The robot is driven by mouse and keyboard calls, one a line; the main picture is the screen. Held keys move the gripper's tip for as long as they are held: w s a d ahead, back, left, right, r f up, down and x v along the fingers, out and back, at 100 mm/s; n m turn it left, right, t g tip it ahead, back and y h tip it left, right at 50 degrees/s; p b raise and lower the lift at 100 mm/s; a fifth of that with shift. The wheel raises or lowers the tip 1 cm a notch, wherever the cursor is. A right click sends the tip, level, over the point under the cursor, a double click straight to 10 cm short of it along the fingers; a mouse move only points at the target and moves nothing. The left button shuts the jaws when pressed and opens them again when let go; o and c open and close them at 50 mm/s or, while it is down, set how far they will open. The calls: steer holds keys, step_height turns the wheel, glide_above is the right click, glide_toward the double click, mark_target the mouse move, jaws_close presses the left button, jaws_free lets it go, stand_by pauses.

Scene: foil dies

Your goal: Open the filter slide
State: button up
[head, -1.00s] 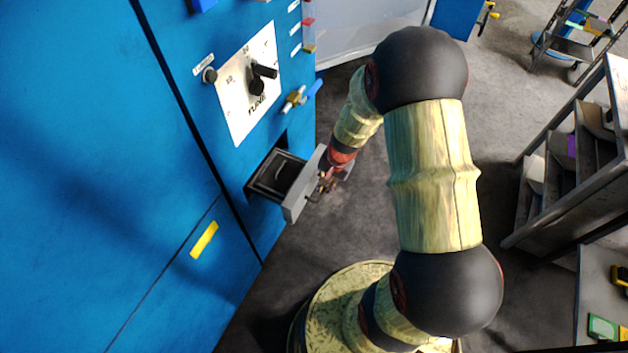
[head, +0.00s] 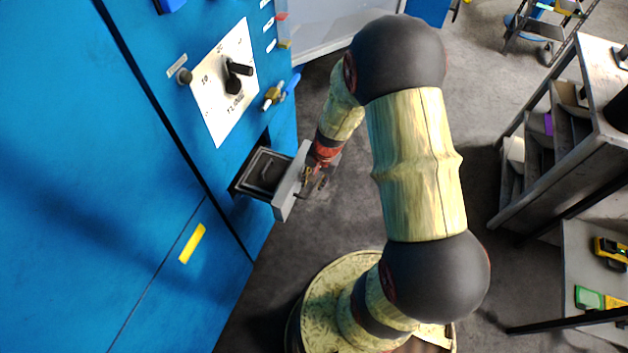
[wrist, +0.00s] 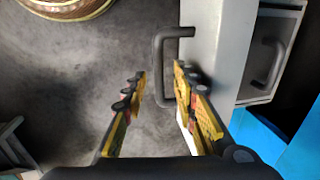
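The filter slide is a drawer with a thick grey front plate (head: 285,199), standing out from an opening in the blue machine. Its tray (head: 262,172) shows behind the plate, with a dark interior. In the wrist view the grey plate (wrist: 222,50) carries a dark bracket handle (wrist: 158,70). My gripper (head: 316,180) is at the outer side of the plate. In the wrist view my gripper (wrist: 158,82) has its two yellow-and-black fingers apart, one on each side of the handle's bar. I see no firm closing on it.
The blue machine (head: 110,140) fills the left, with a dial plate (head: 225,85) and a small valve (head: 271,97) above the slide. A second dark handle (wrist: 268,62) shows inside the tray. A grey shelf rack (head: 550,150) stands at right.

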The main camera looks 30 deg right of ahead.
step_height(320, 180, up, 12)
steer(key=s+d, duration=0.1)
steer(key=shift+s+d, duration=0.15)
steer(key=shift+s, duration=0.25)
steer(key=shift+f, duration=0.1)
stand_by(0.4)
steer(key=s+a+r+n+t, duration=0.1)
steer(key=s+a+r+n, duration=0.2)
steer(key=r, duration=0.6)
steer(key=s+a+r+n+t+p, duration=0.1)
steer(key=s+a+r+n, duration=0.3)
steer(key=r, duration=0.5)
steer(key=s+a+r+n+t+h, duration=0.1)
steer(key=s+a+r+n+t, duration=0.1)
steer(key=s+a+r, duration=0.3)
step_height(320, 180, up, 4)
steer(key=shift+s+a+f+n, duration=0.1)
steer(key=shift+s+a+n, duration=0.1)
steer(key=shift+s+n, duration=0.65)
